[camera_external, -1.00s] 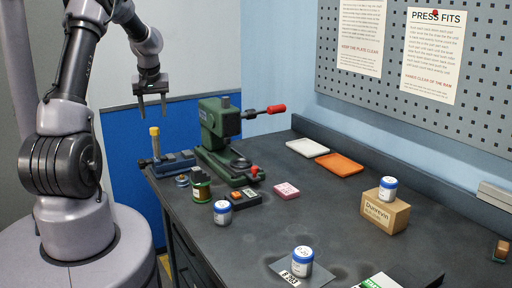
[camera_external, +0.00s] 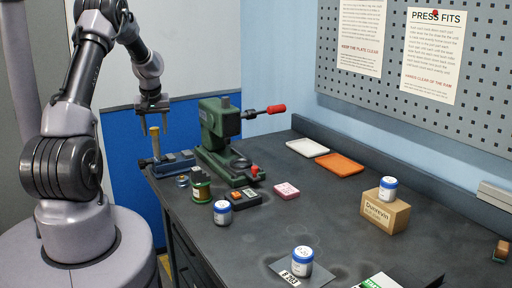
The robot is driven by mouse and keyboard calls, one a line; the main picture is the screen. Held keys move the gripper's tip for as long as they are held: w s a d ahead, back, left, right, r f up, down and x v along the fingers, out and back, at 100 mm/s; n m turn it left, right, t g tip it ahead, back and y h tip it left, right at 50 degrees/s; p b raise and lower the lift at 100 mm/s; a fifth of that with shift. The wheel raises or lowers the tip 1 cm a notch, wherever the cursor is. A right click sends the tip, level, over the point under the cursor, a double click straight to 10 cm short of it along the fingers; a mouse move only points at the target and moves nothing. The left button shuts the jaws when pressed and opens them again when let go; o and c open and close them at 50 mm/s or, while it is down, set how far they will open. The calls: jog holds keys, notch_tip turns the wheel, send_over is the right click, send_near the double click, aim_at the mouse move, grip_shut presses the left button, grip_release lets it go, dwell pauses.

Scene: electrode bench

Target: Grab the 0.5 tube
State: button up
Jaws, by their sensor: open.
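A slim upright tube (camera_external: 155,145) with a yellow top stands in a blue-grey holder (camera_external: 173,163) at the bench's far left corner. It is the only tube-like thing I see, and no 0.5 marking can be read on it. My gripper (camera_external: 154,130) is open and points down, its fingertips at the height of the yellow top. In this view one finger shows on each side of the top, apart from it. I cannot tell from this one angle whether the tube is truly between the fingers or a little in front or behind.
A green press (camera_external: 215,135) with a red-tipped handle stands right of the holder. White and orange trays (camera_external: 340,165) lie behind; a cardboard box (camera_external: 385,213) carries another jar.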

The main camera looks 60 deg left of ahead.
aim_at(156, 138)
jog(key=x, duration=0.4)
jog(key=shift+a+f+b, duration=0.1)
jog(key=shift+f+b, duration=0.1)
jog(key=shift+b, duration=0.2)
jog(key=b+x, duration=0.2)
jog(key=x, duration=0.3)
jog(key=shift+s+f, duration=0.1)
grip_shut()
dwell(0.6)
